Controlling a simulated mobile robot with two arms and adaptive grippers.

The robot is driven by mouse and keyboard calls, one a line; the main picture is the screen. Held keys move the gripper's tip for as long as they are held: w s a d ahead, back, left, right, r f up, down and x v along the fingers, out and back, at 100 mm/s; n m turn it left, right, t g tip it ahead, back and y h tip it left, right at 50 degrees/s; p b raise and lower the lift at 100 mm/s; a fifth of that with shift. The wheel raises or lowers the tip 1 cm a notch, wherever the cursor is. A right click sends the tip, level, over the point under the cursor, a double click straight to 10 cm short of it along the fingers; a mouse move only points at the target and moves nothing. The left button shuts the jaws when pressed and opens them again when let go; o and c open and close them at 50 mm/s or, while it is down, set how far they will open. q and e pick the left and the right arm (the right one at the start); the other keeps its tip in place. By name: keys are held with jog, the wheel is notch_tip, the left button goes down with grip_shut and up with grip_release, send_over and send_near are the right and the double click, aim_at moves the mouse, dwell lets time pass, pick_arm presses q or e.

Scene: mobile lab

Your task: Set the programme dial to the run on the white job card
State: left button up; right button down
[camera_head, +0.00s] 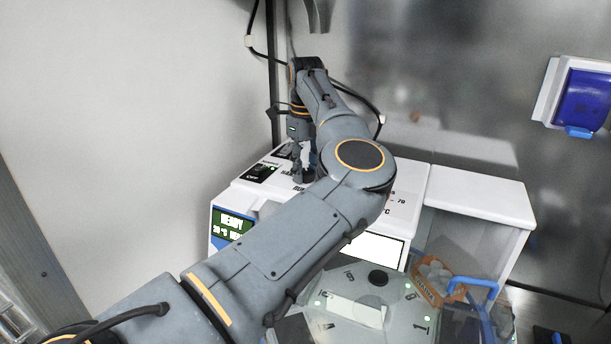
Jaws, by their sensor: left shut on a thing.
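A white lab machine (240,192) stands against the wall. Its green display (234,224) reads READY and a 20 °C line. My left arm crosses the middle of the view, and my left gripper (303,173) points down at the machine's top panel. It is shut on what looks like the programme dial, which the fingers and arm mostly hide; its setting cannot be read. Printed marks, one near "70", show beside the arm. A blank-looking white rectangle (380,249) on the front may be the job card; no writing is legible. My right gripper is not in view.
A black switch panel marked OFF (260,172) sits left of the gripper. Below is a numbered round plate (345,280) under a clear cover with a blue handle (473,282). An orange box (437,284) lies beside it. A blue wall unit (585,98) hangs right.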

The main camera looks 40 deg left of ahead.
aim_at(307, 170)
pick_arm(q)
jog(key=m+b, duration=0.2)
jog(key=m, duration=0.4)
jog(key=shift+w+b, duration=0.15)
jog(key=shift+b, duration=0.15)
jog(key=m+b, duration=0.1)
jog(key=m, duration=0.3)
jog(key=shift+r+m+b, duration=0.1)
jog(key=shift+m+b, duration=0.3)
jog(key=shift+m, duration=0.5)
jog(key=o, duration=1.2)
jog(key=shift+d, duration=0.1)
notch_tip(307, 170, up, 12)
jog(key=shift+f, duration=0.1)
